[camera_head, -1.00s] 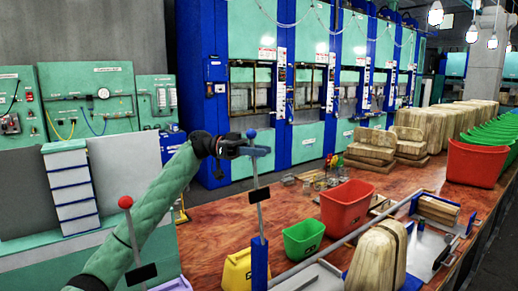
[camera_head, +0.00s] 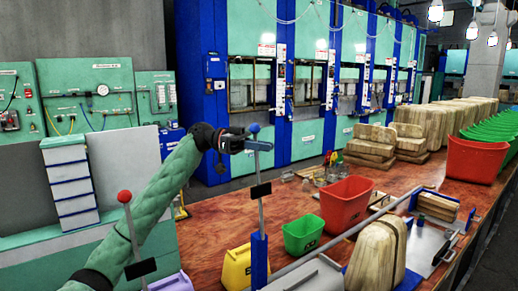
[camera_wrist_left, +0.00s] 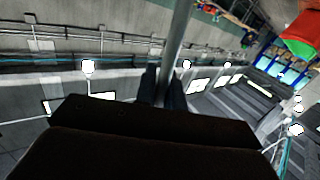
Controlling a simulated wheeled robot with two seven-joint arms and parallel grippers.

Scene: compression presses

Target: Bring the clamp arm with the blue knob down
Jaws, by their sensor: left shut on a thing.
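The clamp arm with the blue knob (camera_head: 254,128) stands nearly upright as a thin grey rod (camera_head: 261,212) above a blue post (camera_head: 259,262), with a black plate partway up. My left gripper (camera_head: 257,145) is shut on this rod just below the knob. In the left wrist view the rod (camera_wrist_left: 181,40) runs up from between the dark fingers (camera_wrist_left: 162,88). A second lever with a red knob (camera_head: 124,197) stands to the left, beside my green-sleeved left arm and apart from the gripper. My right gripper is not in view.
A yellow bin (camera_head: 237,268) sits beside the blue post. A green bin (camera_head: 303,236) and a red bin (camera_head: 347,204) stand to its right on the brown table (camera_head: 205,240). A long grey bar (camera_head: 350,230) slants across the front right, near wooden blocks (camera_head: 377,258).

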